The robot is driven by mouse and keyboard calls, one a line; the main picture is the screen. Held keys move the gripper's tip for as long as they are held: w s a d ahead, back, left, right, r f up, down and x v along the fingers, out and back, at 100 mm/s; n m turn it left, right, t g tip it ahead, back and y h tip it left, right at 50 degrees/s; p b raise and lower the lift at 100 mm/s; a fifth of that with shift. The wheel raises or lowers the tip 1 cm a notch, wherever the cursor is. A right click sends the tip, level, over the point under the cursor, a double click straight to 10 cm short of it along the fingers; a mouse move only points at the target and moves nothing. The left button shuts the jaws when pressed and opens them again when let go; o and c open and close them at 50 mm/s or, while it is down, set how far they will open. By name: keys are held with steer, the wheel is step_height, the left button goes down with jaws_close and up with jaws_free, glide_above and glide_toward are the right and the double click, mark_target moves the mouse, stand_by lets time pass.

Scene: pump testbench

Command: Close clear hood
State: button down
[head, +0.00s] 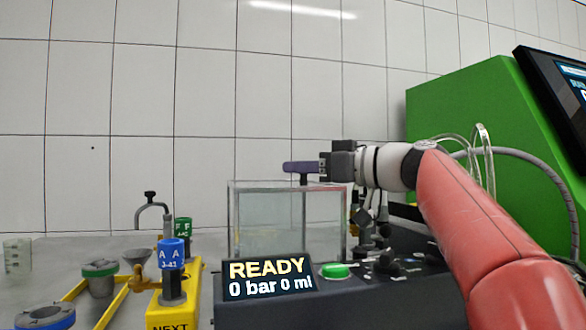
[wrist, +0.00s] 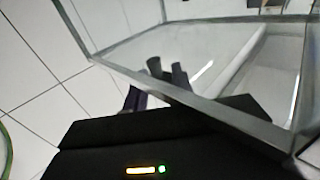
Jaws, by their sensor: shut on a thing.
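The clear hood (head: 285,222) is a see-through box with thin grey edges, standing upright behind the display of the dark bench. I cannot tell whether its lower edge rests on the bench. My gripper (head: 301,167) is at the hood's top edge, pointing left, with its purple fingers shut on the hood's small dark handle (head: 303,179). The fingers hide most of the handle. In the wrist view the hood's grey frame (wrist: 215,108) runs diagonally close to the fingers, and the clear panes show beyond it.
The display (head: 268,278) reads READY, 0 bar 0 ml, with a green button (head: 335,271) beside it. A yellow rack (head: 174,309) with a blue-capped part (head: 172,253) stands left of the hood. A green housing (head: 465,125) with a screen stands at right. Air above the hood is clear.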

steer(key=w+d+p, duration=0.2)
steer(key=d, duration=0.7)
steer(key=w+d+p, duration=0.2)
steer(key=w+d, duration=0.1)
steer(key=d, duration=0.6)
steer(key=shift+w+p, duration=0.15)
steer(key=shift+p, duration=0.2)
steer(key=shift+d, duration=0.15)
steer(key=c, duration=1.2)
jaws_free()
steer(key=shift+d, duration=0.1)
steer(key=v, duration=0.8)
